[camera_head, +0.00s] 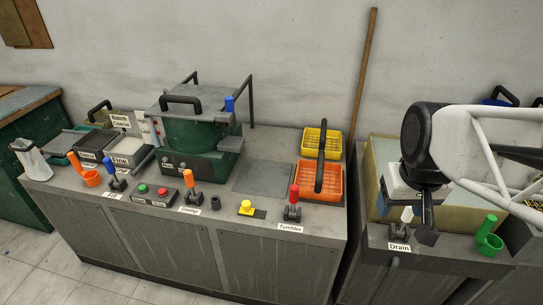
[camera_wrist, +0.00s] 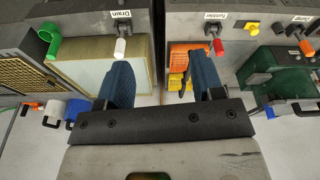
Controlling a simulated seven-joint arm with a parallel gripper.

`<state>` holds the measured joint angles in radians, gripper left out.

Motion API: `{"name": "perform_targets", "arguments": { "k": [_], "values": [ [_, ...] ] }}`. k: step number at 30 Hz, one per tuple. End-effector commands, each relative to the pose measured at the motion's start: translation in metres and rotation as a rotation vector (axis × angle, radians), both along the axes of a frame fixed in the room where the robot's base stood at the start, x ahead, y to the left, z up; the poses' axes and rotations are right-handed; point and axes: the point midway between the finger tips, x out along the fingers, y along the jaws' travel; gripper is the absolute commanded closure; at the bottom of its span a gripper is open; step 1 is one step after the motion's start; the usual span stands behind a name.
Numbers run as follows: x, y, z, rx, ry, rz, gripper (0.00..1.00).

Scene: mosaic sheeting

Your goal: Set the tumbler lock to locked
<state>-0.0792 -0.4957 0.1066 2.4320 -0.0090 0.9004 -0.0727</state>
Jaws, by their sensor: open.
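The label "Tumbler" (camera_head: 290,228) sits in front of a red-handled lever (camera_head: 293,194) on a dark base at the right of the long bench; the lever stands roughly upright. Left of it is a yellow knob (camera_head: 245,206) on a dark plate. The red lever (camera_wrist: 217,45) and yellow knob (camera_wrist: 251,27) also show in the wrist view. No part is marked as a lock, and I cannot tell its setting. My gripper (camera_head: 427,236) hangs over the right-hand bench near the "Drain" lever, well right of the red lever. Its fingers (camera_wrist: 160,62) are apart and empty.
Yellow (camera_head: 311,143) and orange baskets (camera_head: 321,182) stand behind the red lever. A green machine (camera_head: 197,138) with a blue-topped lever stands mid-bench. The white "Drain" lever (camera_head: 406,214) and a green holder (camera_head: 489,240) are near my gripper. A gap separates the benches.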

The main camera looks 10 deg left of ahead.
Motion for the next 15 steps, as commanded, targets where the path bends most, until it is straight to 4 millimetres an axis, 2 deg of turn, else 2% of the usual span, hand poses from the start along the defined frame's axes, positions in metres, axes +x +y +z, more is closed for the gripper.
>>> {"name": "perform_targets", "arguments": {
  "k": [3, 15],
  "values": [
    [0.025, 0.015, -0.005, -0.006, 0.016, 0.06, 0.39],
    [0.104, 0.072, -0.029, -0.028, 0.05, 0.26, 0.39]
  ]
}}
